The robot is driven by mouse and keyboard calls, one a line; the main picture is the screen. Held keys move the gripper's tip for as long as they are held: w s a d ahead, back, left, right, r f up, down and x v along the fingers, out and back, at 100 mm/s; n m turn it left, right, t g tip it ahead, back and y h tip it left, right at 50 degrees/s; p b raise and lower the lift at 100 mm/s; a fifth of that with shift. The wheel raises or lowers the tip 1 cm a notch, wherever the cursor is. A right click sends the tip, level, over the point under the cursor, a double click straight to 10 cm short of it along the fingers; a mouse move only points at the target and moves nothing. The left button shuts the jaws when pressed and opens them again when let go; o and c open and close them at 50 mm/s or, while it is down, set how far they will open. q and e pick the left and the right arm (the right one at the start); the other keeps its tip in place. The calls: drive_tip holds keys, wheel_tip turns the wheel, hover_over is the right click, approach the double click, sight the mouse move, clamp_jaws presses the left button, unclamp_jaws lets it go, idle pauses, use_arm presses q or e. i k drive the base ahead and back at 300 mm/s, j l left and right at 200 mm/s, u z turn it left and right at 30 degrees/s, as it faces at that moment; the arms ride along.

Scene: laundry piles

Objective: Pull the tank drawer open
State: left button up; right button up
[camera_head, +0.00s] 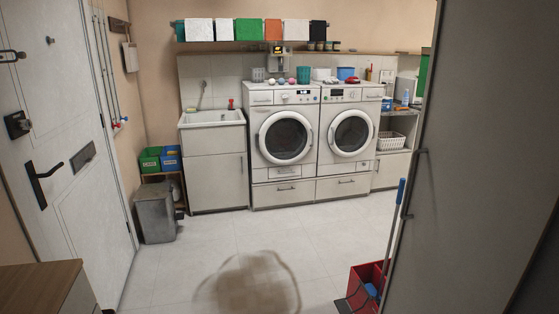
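Two white front-loading machines stand side by side at the back wall, the left machine (250,150) and the right machine (327,150). Both round doors look shut. Each has a control strip on top, with drawer-like panels at the left machine's upper left (261,98) and the right machine's upper right (373,93). A small panel with a handle (285,172) sits below the left door. Wide drawers lie under the left machine (270,196) and right machine (342,187). All look closed. I cannot tell which is the tank drawer. Neither gripper is in view.
A grey bin (155,215) and green and blue boxes (160,157) stand left of the sink cabinet (217,180). A red bucket (365,285) with a blue-handled mop and a dark tall door (475,160) are at right.

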sight(266, 97)
drive_tip(key=i, duration=4.1)
